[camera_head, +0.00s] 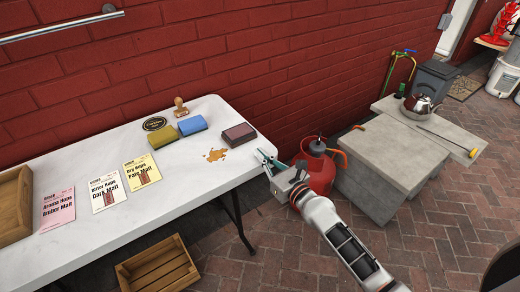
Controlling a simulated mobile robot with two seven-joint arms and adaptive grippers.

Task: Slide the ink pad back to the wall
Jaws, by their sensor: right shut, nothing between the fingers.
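The ink pad (239,135) is a flat, dark maroon block on the white table (120,222), near its right end. A strip of bare tabletop lies between it and the red brick wall (150,60) behind. My right gripper (262,155) is shut and empty at the table's right edge. It is to the right of and slightly nearer than the ink pad, apart from it. My left gripper is not in view.
A red gas bottle (316,168) stands beyond the table's right end.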

